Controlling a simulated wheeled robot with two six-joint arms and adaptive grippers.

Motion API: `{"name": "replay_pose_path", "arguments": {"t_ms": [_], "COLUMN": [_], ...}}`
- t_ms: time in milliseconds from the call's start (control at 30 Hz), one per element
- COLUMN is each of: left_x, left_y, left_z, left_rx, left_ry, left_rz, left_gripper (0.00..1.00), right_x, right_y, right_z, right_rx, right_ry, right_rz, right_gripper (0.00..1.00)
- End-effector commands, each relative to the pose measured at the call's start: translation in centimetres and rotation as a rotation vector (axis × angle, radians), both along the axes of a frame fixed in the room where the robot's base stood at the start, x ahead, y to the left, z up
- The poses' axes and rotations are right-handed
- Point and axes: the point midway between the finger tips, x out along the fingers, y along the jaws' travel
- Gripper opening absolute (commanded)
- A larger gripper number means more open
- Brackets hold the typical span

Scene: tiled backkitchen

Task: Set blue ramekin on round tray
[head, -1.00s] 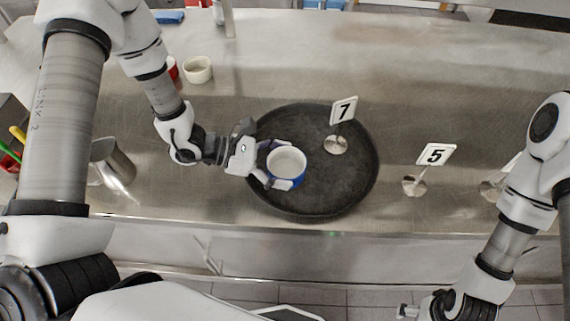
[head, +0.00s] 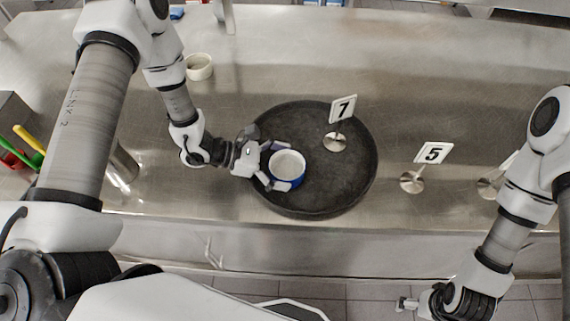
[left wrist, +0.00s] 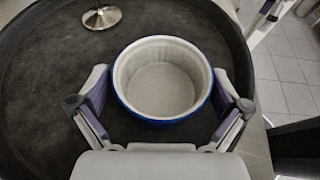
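The blue ramekin (head: 287,166), blue outside with a pale inside, stands upright and empty on the left part of the round tray (head: 345,185), a dark tray on the steel counter. My left gripper (head: 276,168) is at the ramekin's left side. In the left wrist view, the open fingers of the left gripper (left wrist: 162,98) stand on either side of the ramekin (left wrist: 162,85), with a small gap at each side. My right gripper (head: 403,304) is low at the right, off the counter's front edge; its fingers are too small to judge.
A number 7 sign (head: 342,110) stands on the tray, right of the ramekin. A number 5 sign (head: 431,153) stands right of the tray. A white ramekin (head: 200,67) is behind my left arm. A metal jug (head: 122,168) stands at the left.

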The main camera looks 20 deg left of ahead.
Motion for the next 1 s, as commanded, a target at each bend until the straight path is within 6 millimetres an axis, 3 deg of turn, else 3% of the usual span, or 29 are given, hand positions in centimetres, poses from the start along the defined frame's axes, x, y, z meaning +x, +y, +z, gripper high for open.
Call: {"name": "replay_pose_path", "arguments": {"t_ms": [167,500,700,1000], "left_x": [0.0,-1.8,-3.1,-3.8], "left_y": [0.0,5.5,8.8,10.5], "left_z": [0.6,2.7,4.6,4.9], "left_rx": [0.000,-0.005,-0.005,0.001], "left_ry": [0.000,-0.005,-0.004,-0.001], "left_rz": [0.000,0.010,0.005,0.000], "left_gripper": [1.00,1.00,1.00,1.00], "right_x": [0.0,0.0,0.0,0.0], "right_y": [0.0,0.0,0.0,0.0], "right_z": [0.7,-0.5,0.3,0.6], "right_rx": [0.000,0.000,0.000,0.000], "right_ry": [0.000,0.000,0.000,0.000], "right_rz": [0.000,0.000,0.000,0.000], "right_gripper": [0.86,0.86,0.86,0.86]}}
